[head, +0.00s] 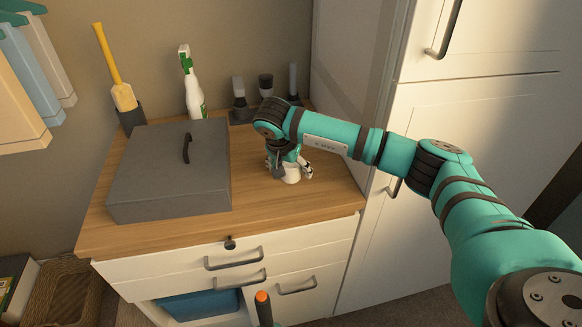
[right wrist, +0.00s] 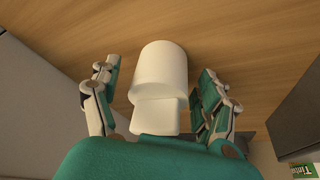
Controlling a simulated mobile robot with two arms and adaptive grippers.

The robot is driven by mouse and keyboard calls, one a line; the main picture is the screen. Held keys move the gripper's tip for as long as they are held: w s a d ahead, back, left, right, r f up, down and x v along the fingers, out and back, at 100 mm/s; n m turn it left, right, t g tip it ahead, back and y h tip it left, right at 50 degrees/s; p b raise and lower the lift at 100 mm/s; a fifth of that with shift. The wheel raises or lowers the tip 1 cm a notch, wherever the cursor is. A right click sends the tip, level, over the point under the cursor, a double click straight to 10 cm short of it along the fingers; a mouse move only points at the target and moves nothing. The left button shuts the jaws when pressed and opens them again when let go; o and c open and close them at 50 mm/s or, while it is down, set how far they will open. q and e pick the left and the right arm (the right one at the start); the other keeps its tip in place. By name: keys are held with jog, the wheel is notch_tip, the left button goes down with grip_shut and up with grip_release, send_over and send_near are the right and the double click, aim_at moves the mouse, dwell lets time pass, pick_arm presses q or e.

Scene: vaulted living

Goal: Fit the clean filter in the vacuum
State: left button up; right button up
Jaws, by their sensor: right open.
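My right gripper (head: 290,168) reaches down over the wooden countertop, right of the grey lidded box. In the right wrist view the right gripper (right wrist: 162,72) is open, with one finger on each side of a white rounded piece (right wrist: 163,70). The piece has a wide cylindrical part and a narrower part nearer the palm; it may be the clean filter. In the head view the white piece (head: 291,175) is partly hidden by the gripper and stands on the counter. I cannot pick out the vacuum with certainty.
The grey box (head: 170,165) with a dark handle fills the counter's left side. A spray bottle (head: 193,88), a yellow-handled brush (head: 115,70) and a dark rack (head: 243,115) stand behind. A tall white cabinet (head: 460,150) borders the right. An orange-tipped dark rod (head: 263,308) stands in front.

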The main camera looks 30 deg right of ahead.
jog(key=c, duration=1.3)
jog(key=shift+o, duration=0.2)
jog(key=shift+r, duration=0.1)
